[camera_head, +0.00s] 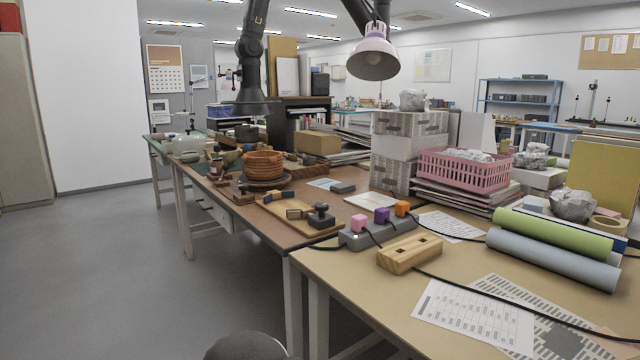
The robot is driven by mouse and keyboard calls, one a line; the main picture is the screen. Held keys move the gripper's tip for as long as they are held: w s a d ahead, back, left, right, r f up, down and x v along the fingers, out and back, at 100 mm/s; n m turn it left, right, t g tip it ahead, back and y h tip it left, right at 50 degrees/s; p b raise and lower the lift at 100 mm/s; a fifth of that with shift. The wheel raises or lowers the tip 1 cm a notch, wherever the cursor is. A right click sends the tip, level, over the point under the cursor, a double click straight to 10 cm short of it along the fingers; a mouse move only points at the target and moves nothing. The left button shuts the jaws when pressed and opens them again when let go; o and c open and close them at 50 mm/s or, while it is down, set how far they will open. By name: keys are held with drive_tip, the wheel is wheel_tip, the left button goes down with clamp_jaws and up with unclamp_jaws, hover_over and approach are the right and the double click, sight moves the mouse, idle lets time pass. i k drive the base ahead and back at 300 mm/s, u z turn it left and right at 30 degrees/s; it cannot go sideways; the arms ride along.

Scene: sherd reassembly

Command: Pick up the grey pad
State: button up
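A small dark grey flat block (342,187), which looks like the grey pad, lies on the brown table beside a pale printed card (324,184). Its top is bare and nothing touches it from above. It is small in this view, so I cannot make out its details. I see no gripper fingers anywhere in the head view, so I cannot tell what my gripper holds.
A wooden board with a black-handled stamp (321,215) lies in front of the block. A grey power strip (377,233) with coloured plugs, a slotted wooden block (410,253) and stacked boxes (396,158) are nearby. Terracotta bowls (263,164) stand left. The floor at left is clear.

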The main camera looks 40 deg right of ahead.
sight(341, 188)
drive_tip(key=i, duration=3.15)
drive_tip(key=z, duration=3.6)
